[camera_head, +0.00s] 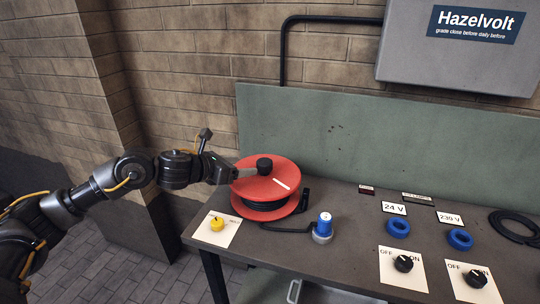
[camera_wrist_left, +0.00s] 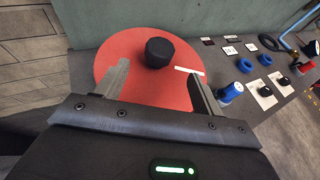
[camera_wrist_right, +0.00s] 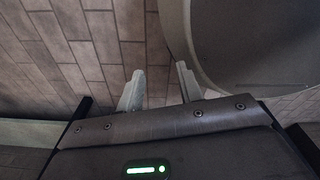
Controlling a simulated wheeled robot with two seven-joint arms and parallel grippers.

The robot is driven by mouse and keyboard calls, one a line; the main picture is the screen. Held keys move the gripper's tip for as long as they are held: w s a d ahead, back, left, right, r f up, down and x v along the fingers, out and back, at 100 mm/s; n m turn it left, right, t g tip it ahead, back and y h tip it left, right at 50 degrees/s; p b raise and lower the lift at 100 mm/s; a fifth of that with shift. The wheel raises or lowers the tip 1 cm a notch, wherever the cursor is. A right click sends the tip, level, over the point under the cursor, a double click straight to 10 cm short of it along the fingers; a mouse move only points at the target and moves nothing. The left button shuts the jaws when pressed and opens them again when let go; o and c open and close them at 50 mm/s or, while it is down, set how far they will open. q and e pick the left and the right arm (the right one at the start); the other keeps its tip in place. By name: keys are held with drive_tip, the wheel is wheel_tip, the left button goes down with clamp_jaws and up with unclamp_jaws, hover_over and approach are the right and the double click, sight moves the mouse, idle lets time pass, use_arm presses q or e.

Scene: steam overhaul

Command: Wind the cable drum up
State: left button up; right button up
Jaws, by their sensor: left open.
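The red cable drum (camera_head: 268,189) stands at the left end of the bench, with dark cable wound between its discs. A black knob (camera_head: 264,166) sits on its top disc, beside a white stripe. The cable runs from the drum to a blue and white plug (camera_head: 323,228). My left gripper (camera_head: 250,172) is at the drum's top. In the left wrist view the open left fingers (camera_wrist_left: 160,82) are spread over the red disc (camera_wrist_left: 133,88), with the black knob (camera_wrist_left: 158,52) beyond them, apart from both. My right gripper (camera_wrist_right: 160,85) is open and empty, facing paving and a grey curved surface.
A yellow knob (camera_head: 217,224) on a white plate is at the bench's front left. Blue sockets (camera_head: 397,228) and black rotary switches (camera_head: 403,263) are at the right, near a black cable coil (camera_head: 514,227). A green board (camera_head: 350,140) closes the back.

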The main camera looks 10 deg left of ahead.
sight(263, 162)
use_arm(q)
drive_tip(key=shift+w+a+r, duration=0.1)
drive_tip(key=shift+w+a, duration=0.1)
drive_tip(key=shift+a, duration=0.05)
drive_tip(key=shift+s+r, duration=0.1)
drive_tip(key=shift+s, duration=0.05)
drive_tip(key=shift+d+r, duration=0.15)
drive_tip(key=shift+d, duration=0.05)
drive_tip(key=shift+d+p+x, duration=0.2)
drive_tip(key=shift+p+x, duration=0.25)
drive_tip(key=shift+x, duration=0.75)
drive_tip(key=p+x, duration=0.1)
drive_tip(key=x, duration=0.5)
drive_tip(key=shift+p+x, duration=0.4)
drive_tip(key=shift+x, duration=0.65)
drive_tip(key=shift+a, duration=0.15)
use_arm(e)
wheel_tip(263, 162, up, 3)
drive_tip(key=shift+s+f, duration=0.15)
drive_tip(key=shift+s, duration=0.1)
